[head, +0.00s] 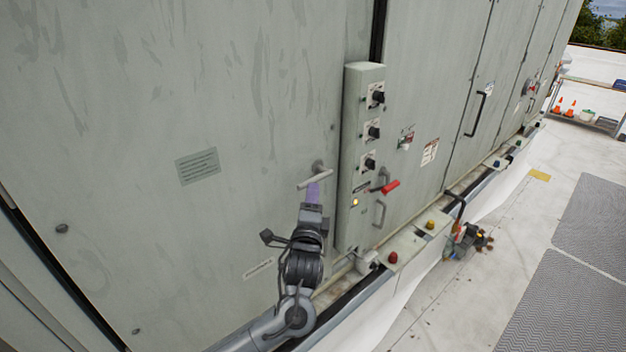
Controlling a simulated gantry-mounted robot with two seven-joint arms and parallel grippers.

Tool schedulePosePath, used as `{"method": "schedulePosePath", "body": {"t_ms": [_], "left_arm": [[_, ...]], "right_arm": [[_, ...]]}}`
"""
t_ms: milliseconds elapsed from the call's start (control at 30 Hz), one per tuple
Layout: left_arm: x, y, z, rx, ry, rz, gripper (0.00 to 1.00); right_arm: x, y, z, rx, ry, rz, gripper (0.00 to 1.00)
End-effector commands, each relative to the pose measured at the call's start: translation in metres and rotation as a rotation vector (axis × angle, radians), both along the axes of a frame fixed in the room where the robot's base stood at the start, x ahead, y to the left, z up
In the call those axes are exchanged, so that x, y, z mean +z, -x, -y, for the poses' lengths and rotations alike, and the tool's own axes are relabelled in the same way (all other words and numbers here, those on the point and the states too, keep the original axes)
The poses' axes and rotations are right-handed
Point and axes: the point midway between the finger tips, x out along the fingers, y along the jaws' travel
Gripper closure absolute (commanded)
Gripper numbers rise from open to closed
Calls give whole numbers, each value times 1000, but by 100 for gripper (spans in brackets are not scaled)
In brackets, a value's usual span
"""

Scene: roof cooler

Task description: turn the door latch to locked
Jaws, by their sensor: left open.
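The door latch (320,176) is a grey T-shaped handle on the large pale green-grey door panel (130,100), in the middle of the head view. Its bar lies nearly level in the picture, with the right end a little higher. My left gripper (313,190) comes up from below, and its purple fingers end just under the bar. The gripper is open. From this angle I cannot tell whether the fingers touch the bar or stand in front of it. No locked or unlocked marking is legible. My right gripper is not in view.
Right of the latch, a control box (350,130) with several black knobs juts out. A red-handled lever (385,188) sits at its lower right. A ledge (405,245) with coloured buttons runs below. The panel left of the latch is flat, with a small label plate (198,166).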

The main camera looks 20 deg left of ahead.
Motion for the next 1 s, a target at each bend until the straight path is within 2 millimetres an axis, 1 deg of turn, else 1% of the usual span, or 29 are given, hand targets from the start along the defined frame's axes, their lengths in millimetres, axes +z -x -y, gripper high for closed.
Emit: {"method": "schedulePosePath", "body": {"t_ms": [33, 200, 300, 433, 633, 933, 967, 1000], "left_arm": [[4, -9, -3, 2, -1, -1, 58], [7, -34, -11, 1, 0, -2, 58], [8, -46, -15, 0, 1, -2, 58], [9, -58, -18, 0, 1, -2, 58], [9, -66, -21, -1, 2, -3, 58], [9, -67, -22, -1, 2, -3, 58], [9, -67, -22, -1, 2, -3, 61], [9, -67, -22, -1, 2, -2, 67]], "right_arm": [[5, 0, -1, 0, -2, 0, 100], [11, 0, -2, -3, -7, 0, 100], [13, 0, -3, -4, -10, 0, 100], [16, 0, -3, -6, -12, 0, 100], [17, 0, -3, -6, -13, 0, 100], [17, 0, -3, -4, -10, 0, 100], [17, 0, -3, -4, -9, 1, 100], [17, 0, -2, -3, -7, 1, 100]]}}
